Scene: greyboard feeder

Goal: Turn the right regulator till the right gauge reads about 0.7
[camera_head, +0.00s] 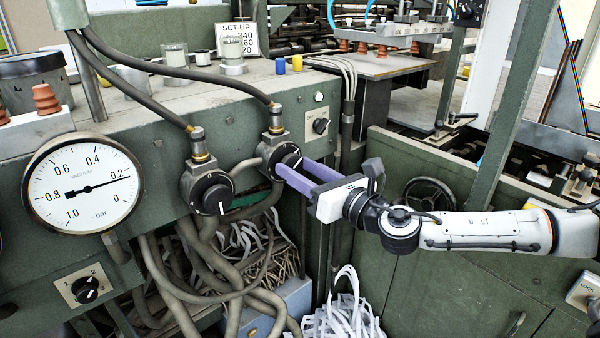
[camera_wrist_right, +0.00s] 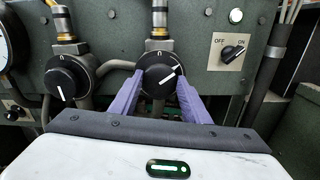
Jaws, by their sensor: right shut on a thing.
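The vacuum gauge (camera_head: 80,205) is a round white dial at the left of the head view. Its thin needle end points right, a little below the 0.2 mark, and its thick tail lies on the left. The right regulator (camera_head: 290,158) has a black knob, partly hidden by my fingers in the head view. The right wrist view shows the knob (camera_wrist_right: 156,82) with its white mark pointing up and to the right. My right gripper (camera_head: 284,167) is shut on this knob, with one purple finger (camera_wrist_right: 125,97) on each side. My left gripper is not in view.
A second regulator (camera_head: 212,194) stands close to the left of the gripped one. Hoses rise from both. Cables (camera_head: 215,270) hang below. A green cabinet (camera_head: 440,270) stands at the right.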

